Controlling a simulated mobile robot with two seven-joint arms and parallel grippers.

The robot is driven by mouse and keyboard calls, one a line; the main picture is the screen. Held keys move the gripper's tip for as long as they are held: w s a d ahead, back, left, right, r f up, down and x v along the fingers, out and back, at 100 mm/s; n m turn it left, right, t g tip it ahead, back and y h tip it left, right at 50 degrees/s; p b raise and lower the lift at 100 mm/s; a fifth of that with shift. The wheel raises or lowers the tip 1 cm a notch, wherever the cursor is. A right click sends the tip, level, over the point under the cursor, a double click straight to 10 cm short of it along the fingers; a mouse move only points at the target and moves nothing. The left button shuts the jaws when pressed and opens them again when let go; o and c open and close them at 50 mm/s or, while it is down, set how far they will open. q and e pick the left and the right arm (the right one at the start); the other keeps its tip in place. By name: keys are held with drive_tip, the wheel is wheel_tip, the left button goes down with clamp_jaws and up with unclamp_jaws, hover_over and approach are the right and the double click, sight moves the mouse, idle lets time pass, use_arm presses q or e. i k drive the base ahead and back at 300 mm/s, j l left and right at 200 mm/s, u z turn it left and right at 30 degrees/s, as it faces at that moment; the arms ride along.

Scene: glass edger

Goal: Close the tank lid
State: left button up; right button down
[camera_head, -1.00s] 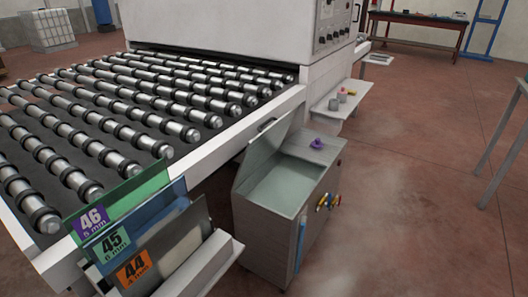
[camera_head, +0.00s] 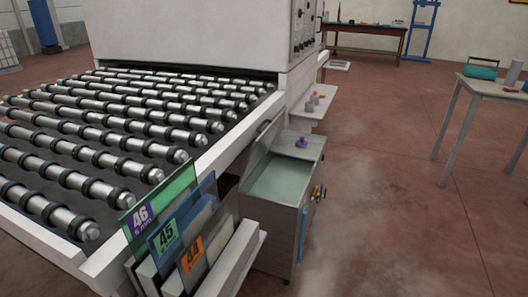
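The tank (camera_head: 272,222) is a grey box standing on the floor beside the roller conveyor, right of centre. Its lid (camera_head: 264,146) is open and tilted up on the tank's left side, leaning toward the conveyor frame. The tank's opening shows a pale green inside surface (camera_head: 282,182). A purple knob-like object (camera_head: 301,142) sits on the flat top behind the opening. Neither of my grippers is in the head view.
The roller conveyor (camera_head: 110,120) fills the left. Numbered glass panes (camera_head: 168,235) stand in a rack in front of the tank. A small shelf (camera_head: 311,110) is behind the tank. A table (camera_head: 497,89) stands at the right. The floor (camera_head: 390,200) between is clear.

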sight(262, 144)
drive_tip(key=k+j+z, duration=0.15)
drive_tip(key=j, duration=0.2)
drive_tip(key=j+z, duration=0.1)
drive_tip(key=j, duration=0.2)
drive_tip(key=k+j+z, duration=0.15)
drive_tip(key=j+z, duration=0.1)
drive_tip(key=j, duration=0.75)
drive_tip(key=k+j+z, duration=0.15)
drive_tip(key=j, duration=0.65)
drive_tip(key=z, duration=2.45)
drive_tip(key=i+l, duration=0.1)
drive_tip(key=i, duration=0.35)
drive_tip(key=i+l+u, duration=0.15)
drive_tip(key=i, duration=0.3)
drive_tip(key=i+j+u, duration=0.15)
drive_tip(key=i+u, duration=0.25)
drive_tip(key=i+j+u, duration=0.1)
drive_tip(key=i+u, duration=0.2)
drive_tip(key=u, duration=0.15)
drive_tip(key=i+l+u, duration=0.1)
drive_tip(key=i+u, duration=0.7)
drive_tip(key=i, duration=1.15)
